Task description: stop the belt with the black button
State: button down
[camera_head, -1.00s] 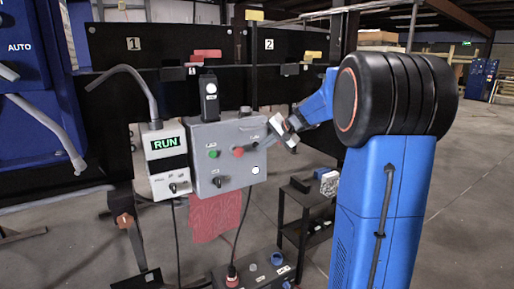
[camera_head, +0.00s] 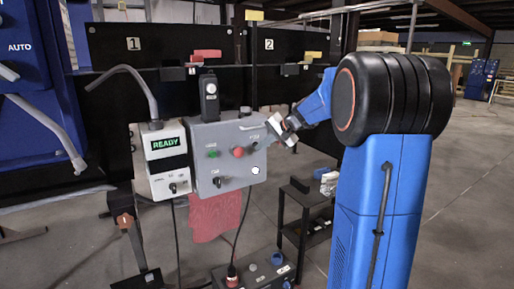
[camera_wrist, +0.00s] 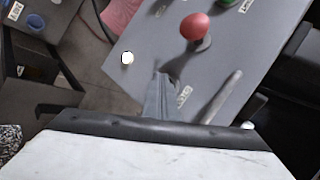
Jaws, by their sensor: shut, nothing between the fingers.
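The grey control box (camera_head: 228,182) fills the middle of the head view. It carries a green button (camera_head: 212,154), a red mushroom button (camera_head: 238,152) and a white round spot (camera_head: 255,170). The wrist view also shows the red button (camera_wrist: 194,26) and the grey panel (camera_wrist: 135,82). My gripper (camera_head: 272,127) is at the box's upper right; its shut, empty fingers (camera_wrist: 160,95) reach the panel beside a small label. I cannot make out the black button; the fingers may hide it. Contact is unclear. The small display (camera_head: 166,145) left of the box reads READY.
A pale rod (camera_wrist: 222,97) lies close right of my fingers in the wrist view. A dark shelf cart (camera_head: 305,215) stands right of the box, and a red cloth (camera_head: 213,215) hangs below it. Another button box (camera_head: 255,272) sits low in front.

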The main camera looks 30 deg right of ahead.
jog(key=shift+s, duration=0.9)
jog(key=s, duration=0.5)
jog(key=shift+d, duration=0.15)
dwell(0.9)
